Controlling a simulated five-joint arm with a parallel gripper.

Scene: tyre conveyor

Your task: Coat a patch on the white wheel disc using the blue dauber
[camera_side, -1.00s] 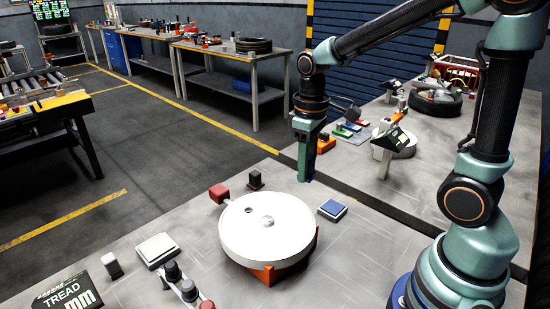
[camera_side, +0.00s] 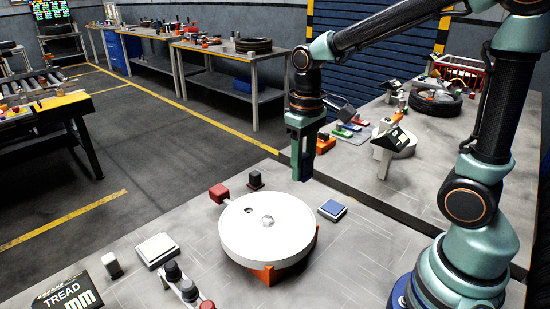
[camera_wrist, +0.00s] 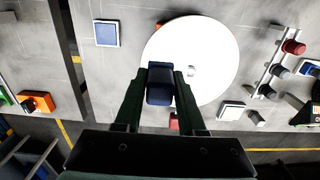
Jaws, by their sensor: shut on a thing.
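My gripper (camera_side: 303,165) is shut on the blue dauber, raised above the table behind the white wheel disc (camera_side: 285,232). The dauber (camera_wrist: 160,84) shows dark blue between the fingers in the wrist view; it is hard to pick out in the side view. The disc (camera_wrist: 212,45) lies flat on an orange stand (camera_side: 269,276), with a grey hub at its centre and a small dark spot left of the hub. In the wrist view the dauber overlaps the disc's near left edge. A blue square pad (camera_side: 333,208) in a light tray sits to the disc's right.
A red block (camera_side: 219,193) and a dark block (camera_side: 255,181) stand behind the disc. A white pad (camera_side: 158,249), a knobbed rack (camera_side: 182,284) and a TREAD sign (camera_side: 66,297) are at the left front. Table right of the blue pad is clear.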

